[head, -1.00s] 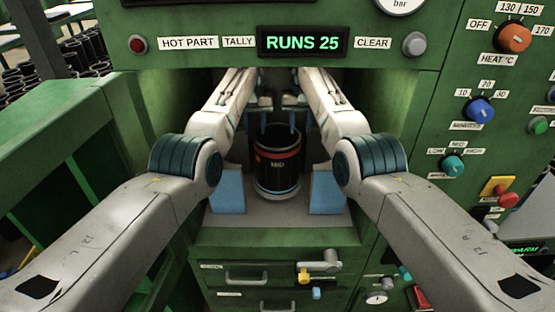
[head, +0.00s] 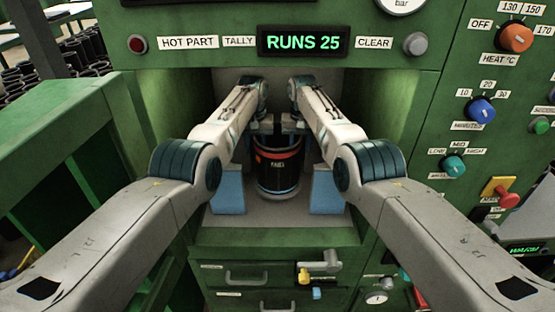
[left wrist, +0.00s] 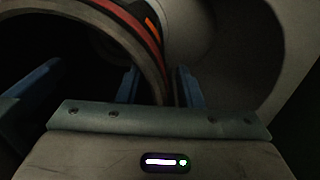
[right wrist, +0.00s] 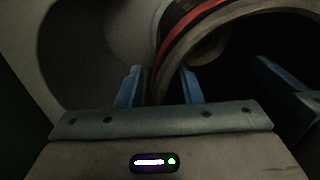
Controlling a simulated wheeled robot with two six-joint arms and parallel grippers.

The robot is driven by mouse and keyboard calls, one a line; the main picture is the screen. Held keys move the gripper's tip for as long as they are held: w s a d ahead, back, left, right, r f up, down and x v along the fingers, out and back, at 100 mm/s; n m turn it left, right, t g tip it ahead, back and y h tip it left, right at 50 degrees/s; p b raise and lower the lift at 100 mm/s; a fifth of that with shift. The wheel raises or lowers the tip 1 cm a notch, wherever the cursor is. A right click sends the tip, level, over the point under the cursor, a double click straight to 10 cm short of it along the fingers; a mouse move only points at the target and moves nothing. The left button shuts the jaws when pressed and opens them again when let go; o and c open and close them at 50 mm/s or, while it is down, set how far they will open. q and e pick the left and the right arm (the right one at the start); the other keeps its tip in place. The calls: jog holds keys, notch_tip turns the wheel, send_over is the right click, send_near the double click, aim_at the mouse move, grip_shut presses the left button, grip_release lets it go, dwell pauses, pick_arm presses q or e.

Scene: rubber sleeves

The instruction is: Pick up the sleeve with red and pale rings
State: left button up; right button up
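The sleeve (head: 278,177) is black, with a red-orange ring near its top, a pale ring low down and a small label. It stands upright in the recess of the green machine. My left gripper (head: 264,126) and right gripper (head: 292,126) point down at its top rim from the two sides. In the left wrist view, the blue fingers (left wrist: 157,88) stand one on each side of the sleeve's wall, with a gap showing. In the right wrist view, the fingers (right wrist: 161,88) also straddle the wall, with a gap. The fingertips are partly hidden.
Blue blocks (head: 228,190) (head: 327,191) stand left and right of the sleeve. The recess walls close in on both arms, and the panel with the display (head: 301,42) overhangs above. Drawers (head: 250,276) lie below the ledge.

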pick_arm(q)
jog(key=shift+c, duration=0.2)
pick_arm(e)
jog(key=shift+c, duration=0.2)
pick_arm(q)
grip_shut()
pick_arm(e)
grip_shut()
pick_arm(q)
jog(key=shift+r, duration=0.1)
pick_arm(e)
jog(key=shift+r, duration=0.1)
dwell(0.4)
